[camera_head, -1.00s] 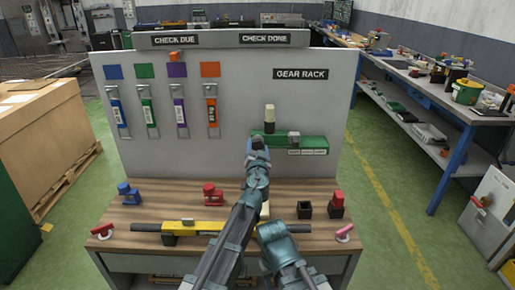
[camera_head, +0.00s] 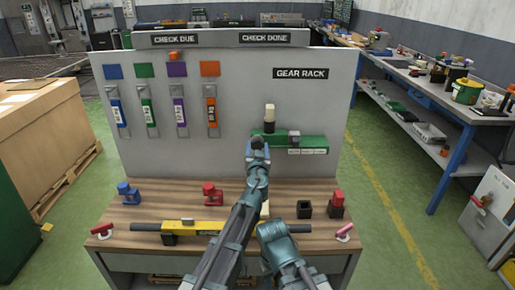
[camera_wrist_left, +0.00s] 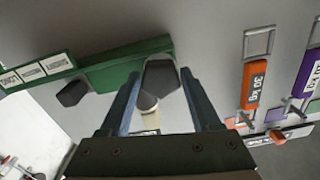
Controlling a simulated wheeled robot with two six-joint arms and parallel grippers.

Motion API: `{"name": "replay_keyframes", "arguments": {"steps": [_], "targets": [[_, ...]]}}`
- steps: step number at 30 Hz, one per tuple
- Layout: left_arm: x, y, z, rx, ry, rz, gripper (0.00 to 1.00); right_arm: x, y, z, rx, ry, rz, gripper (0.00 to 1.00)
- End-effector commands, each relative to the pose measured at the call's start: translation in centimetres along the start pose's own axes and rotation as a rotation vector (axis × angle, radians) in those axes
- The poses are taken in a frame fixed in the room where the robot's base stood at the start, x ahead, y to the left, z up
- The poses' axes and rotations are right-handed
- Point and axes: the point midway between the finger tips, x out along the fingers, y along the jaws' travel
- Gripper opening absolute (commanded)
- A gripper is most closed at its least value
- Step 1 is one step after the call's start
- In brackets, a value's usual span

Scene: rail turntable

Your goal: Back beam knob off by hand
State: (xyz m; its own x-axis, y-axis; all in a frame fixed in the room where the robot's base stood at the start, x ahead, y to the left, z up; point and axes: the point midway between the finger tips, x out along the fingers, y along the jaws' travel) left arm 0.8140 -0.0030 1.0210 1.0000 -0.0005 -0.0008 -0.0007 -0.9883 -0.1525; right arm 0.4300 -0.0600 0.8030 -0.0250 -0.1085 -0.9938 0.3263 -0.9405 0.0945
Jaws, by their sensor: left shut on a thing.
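The green back beam (camera_head: 312,142) is fixed across the back panel below the GEAR RACK sign; it crosses the upper left of the left wrist view (camera_wrist_left: 120,72). My left gripper (camera_head: 257,146) is at the beam's left end. In the left wrist view its two blue fingers (camera_wrist_left: 163,98) are shut on a dark knob with a grey face (camera_wrist_left: 160,74). I cannot tell whether the knob touches the beam. A second dark knob (camera_wrist_left: 72,93) stands apart to the left, beside the beam.
A black-and-cream post (camera_head: 269,112) stands just above the beam's left end. A yellow beam (camera_head: 205,227) lies on the wooden table (camera_head: 150,206), with red and blue clamps around. Tags hang on the panel's left. A black open box (camera_head: 304,209) stands on the right.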

Motion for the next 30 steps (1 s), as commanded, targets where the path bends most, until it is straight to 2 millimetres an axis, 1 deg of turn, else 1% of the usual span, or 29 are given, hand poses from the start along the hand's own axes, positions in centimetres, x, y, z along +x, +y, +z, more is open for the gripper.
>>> {"name": "replay_keyframes", "arguments": {"steps": [2, 3, 7, 16, 20, 26, 30], "targets": [[0.0, -0.1, 0.0, 0.001, 0.0, -0.002, 0.08, 0.0, 0.0, 0.0, 0.0, 0.0, 0.0, 0.5], [0.0, -0.1, 0.0, 0.001, 0.0, -0.002, 0.69, 0.0, 0.0, 0.0, 0.0, 0.0, 0.0, 0.5], [0.0, -0.1, 0.0, 0.002, 0.0, -0.002, 0.93, 0.0, 0.0, 0.0, 0.0, 0.0, 0.0, 0.5], [0.0, 0.0, 0.0, 0.002, 0.0, -0.001, 0.93, 0.0, 0.0, 0.0, 0.0, 0.0, 0.0, 0.5], [-0.3, -0.1, 0.0, 0.002, 0.0, -0.001, 0.93, 0.0, 0.0, 0.0, 0.0, 0.0, 0.0, 0.5], [-2.1, -0.6, 0.1, 0.002, 0.0, -0.003, 0.93, 0.0, 0.0, 0.0, 0.0, 0.0, 0.0, 0.5], [-4.1, -1.1, 0.1, 0.002, -0.001, -0.005, 0.93, 0.0, 0.0, 0.0, 0.0, 0.0, 0.0, 0.5]]}}
